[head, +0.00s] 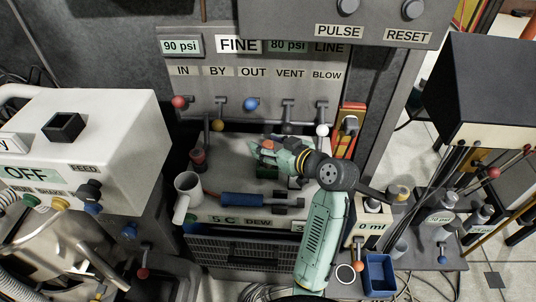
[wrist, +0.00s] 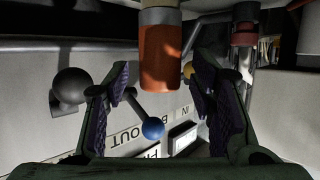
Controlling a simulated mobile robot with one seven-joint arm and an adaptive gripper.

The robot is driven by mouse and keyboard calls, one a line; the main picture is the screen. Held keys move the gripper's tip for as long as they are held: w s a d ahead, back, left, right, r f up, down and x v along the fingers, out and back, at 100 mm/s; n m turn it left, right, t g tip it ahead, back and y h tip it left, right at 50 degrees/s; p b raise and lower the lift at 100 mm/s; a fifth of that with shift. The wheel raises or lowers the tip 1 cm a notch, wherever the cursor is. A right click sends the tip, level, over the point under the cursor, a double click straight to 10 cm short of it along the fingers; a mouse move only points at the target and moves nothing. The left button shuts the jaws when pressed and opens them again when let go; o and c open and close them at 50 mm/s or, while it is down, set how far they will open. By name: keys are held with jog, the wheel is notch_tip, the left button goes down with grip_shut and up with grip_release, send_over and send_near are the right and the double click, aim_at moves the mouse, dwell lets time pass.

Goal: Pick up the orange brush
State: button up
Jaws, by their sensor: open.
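An orange cylinder, which looks like the brush, shows in the wrist view (wrist: 160,58) at the top middle, below a pale collar. It lies between my two fingers in the picture; no contact is visible, and I cannot tell its depth. In the head view a small orange patch (head: 268,144) shows at my gripper, partly hidden by the fingers. My gripper (head: 258,152) is open over the grey bench top, pointing left. In the wrist view my gripper (wrist: 158,85) has its dark pads apart on both sides, with nothing clamped.
Behind is a valve panel with coloured knobs, including a blue knob (head: 250,104). A white machine (head: 110,125) is at left, a blue bin (head: 379,276) at lower right.

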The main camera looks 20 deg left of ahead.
grip_shut()
dwell(0.7)
